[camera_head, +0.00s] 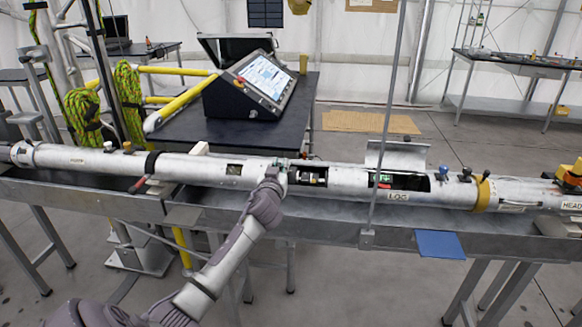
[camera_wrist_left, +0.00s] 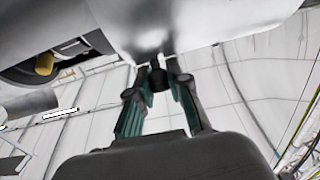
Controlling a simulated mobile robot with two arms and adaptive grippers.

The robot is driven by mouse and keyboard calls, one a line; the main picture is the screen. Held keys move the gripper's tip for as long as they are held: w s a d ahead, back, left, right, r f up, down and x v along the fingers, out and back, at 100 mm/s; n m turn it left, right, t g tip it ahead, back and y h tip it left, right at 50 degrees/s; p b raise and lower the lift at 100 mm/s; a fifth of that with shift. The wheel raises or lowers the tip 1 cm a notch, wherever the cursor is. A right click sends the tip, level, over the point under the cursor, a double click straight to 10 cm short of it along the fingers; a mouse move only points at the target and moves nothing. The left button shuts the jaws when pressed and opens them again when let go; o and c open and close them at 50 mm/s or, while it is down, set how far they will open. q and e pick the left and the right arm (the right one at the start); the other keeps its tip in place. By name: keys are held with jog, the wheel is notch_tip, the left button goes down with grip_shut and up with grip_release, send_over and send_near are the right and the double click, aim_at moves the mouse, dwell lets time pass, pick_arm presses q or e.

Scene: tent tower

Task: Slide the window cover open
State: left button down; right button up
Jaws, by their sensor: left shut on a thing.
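A long grey metal tube (camera_head: 215,170) lies across the supports in the head view. It has several window openings along its side. One opening (camera_head: 312,177) lies just right of my left gripper and shows parts inside. My left gripper (camera_head: 274,172) is at the tube, left of that opening. In the left wrist view its fingers (camera_wrist_left: 158,78) are shut on a small dark knob (camera_wrist_left: 158,80) under the tube's bright surface. The head view does not show the knob clearly, and I cannot make out the cover's edges. My right gripper is not in view.
A control console (camera_head: 262,82) stands on a dark table behind the tube. A blue sheet (camera_head: 440,244) hangs at the front rail.

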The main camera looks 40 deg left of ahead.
pick_arm(q)
jog(key=c, duration=1.1)
grip_release()
jog(key=shift+d, duration=0.1)
jog(key=v, duration=1.2)
